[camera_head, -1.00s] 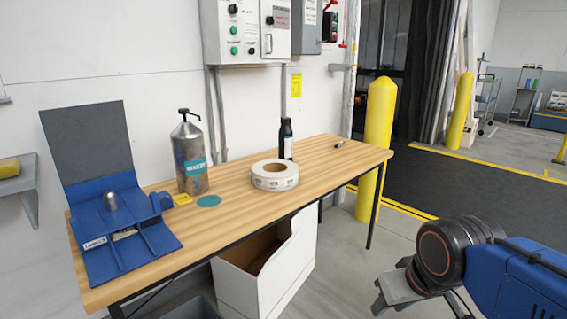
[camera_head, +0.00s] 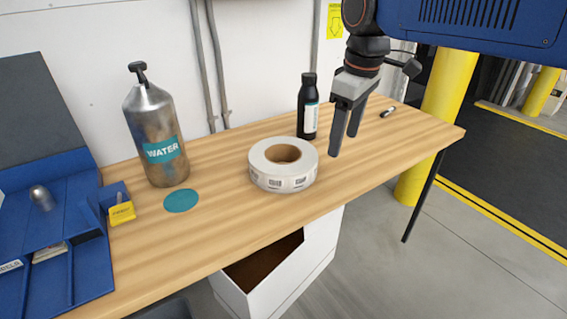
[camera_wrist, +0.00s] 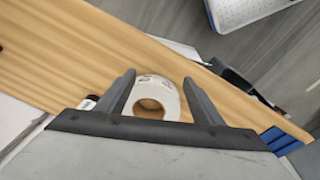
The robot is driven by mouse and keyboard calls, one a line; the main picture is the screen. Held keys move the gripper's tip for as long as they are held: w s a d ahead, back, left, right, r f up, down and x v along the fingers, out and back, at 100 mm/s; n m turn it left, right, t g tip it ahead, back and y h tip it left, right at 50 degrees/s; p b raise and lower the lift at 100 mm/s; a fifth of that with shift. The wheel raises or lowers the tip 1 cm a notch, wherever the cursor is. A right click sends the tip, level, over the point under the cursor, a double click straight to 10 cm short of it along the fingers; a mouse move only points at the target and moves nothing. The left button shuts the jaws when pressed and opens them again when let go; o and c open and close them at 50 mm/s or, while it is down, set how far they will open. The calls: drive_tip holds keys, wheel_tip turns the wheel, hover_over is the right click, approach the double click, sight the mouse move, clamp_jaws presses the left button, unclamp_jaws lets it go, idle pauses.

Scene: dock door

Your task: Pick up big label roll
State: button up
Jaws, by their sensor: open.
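The big label roll (camera_head: 283,180) is a thick white ring with printed labels on its side. It lies flat on the wooden table (camera_head: 225,218) near the middle. My gripper (camera_head: 343,145) is open and empty. It points down, above the table, to the right of the roll in the head view. In the wrist view the roll (camera_wrist: 156,92) shows between the two fingers of my gripper (camera_wrist: 157,82), partly hidden by the gripper body. I cannot tell the exact height of the fingertips, but they look apart from the roll.
A black bottle (camera_head: 308,112) stands just behind the roll. A metal WATER can (camera_head: 152,125), a teal disc (camera_head: 181,201), a yellow tag (camera_head: 122,213) and a blue organizer (camera_head: 85,265) are to the left. A marker (camera_head: 388,112) lies at the right. An open white box (camera_head: 290,275) stands below.

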drive_tip(key=w+a+r+n+g, duration=0.1)
drive_tip(key=w+a+r+n, duration=0.15)
drive_tip(key=a, duration=0.45)
drive_tip(key=w+a+r+n, duration=0.1)
drive_tip(key=w+a+n, duration=0.2)
drive_tip(key=a, duration=0.4)
approach(278, 169)
drive_tip(key=shift+h, duration=0.3)
wheel_tip(278, 169, down, 5)
drive_tip(key=shift+w+d+f, duration=0.1)
drive_tip(key=shift+w+d, duration=0.05)
drive_tip(key=shift+d, duration=0.05)
drive_tip(key=shift+a+f, duration=0.25)
drive_tip(key=shift+f, duration=1.05)
drive_tip(key=shift+a+f, duration=0.2)
drive_tip(key=shift+f, duration=1.15)
clamp_jaws()
